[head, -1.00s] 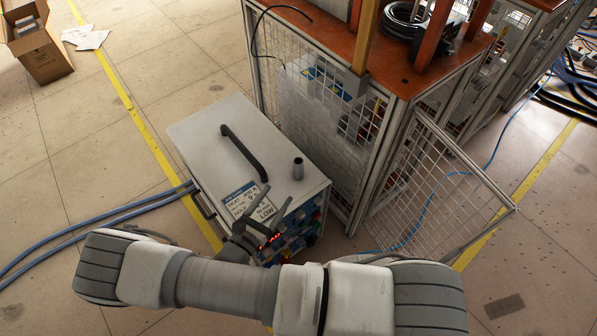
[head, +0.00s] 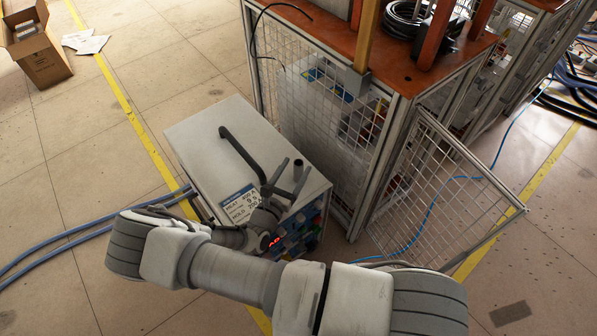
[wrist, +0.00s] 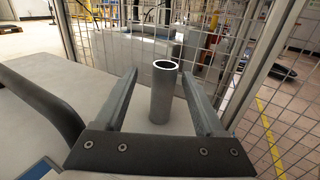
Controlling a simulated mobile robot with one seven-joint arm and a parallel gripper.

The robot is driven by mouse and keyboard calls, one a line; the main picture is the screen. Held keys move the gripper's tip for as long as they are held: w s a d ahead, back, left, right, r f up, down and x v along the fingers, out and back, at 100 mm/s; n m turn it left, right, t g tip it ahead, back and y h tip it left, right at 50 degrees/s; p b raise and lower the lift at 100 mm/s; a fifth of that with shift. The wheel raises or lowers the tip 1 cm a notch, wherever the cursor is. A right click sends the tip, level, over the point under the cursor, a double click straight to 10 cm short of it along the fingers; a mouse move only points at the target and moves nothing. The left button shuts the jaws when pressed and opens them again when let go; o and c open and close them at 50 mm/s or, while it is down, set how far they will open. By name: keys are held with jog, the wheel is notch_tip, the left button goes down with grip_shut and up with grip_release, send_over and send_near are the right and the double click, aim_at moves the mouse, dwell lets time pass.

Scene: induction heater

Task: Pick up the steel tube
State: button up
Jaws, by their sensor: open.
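The steel tube (head: 298,168) is a short, hollow grey cylinder. It stands upright on the pale top of the heater cabinet (head: 205,135), near its corner. In the wrist view the tube (wrist: 161,98) shows between the two finger lines, with its open top facing up. My gripper (wrist: 158,73) is open, with its long grey fingers to the left and right of the tube. No contact shows. In the head view my gripper (head: 290,172) is over the cabinet top beside the tube; its fingertips partly overlap it.
A black handle (head: 240,152) rises from the cabinet top, left of the tube. A mesh cage (head: 320,130) with an orange top stands just behind, its mesh door (head: 440,190) open at the right. Blue hoses (head: 90,235) lie on the floor at left.

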aim_at(300, 163)
jog(key=x, duration=0.2)
jog(key=b+x, duration=0.1)
jog(key=x, duration=0.1)
jog(key=shift+s+d, duration=0.2)
jog(key=shift+d, duration=0.05)
jog(key=shift+w+d+r, duration=0.1)
jog(key=shift+w+d, duration=0.1)
jog(key=shift+w, duration=0.2)
grip_shut()
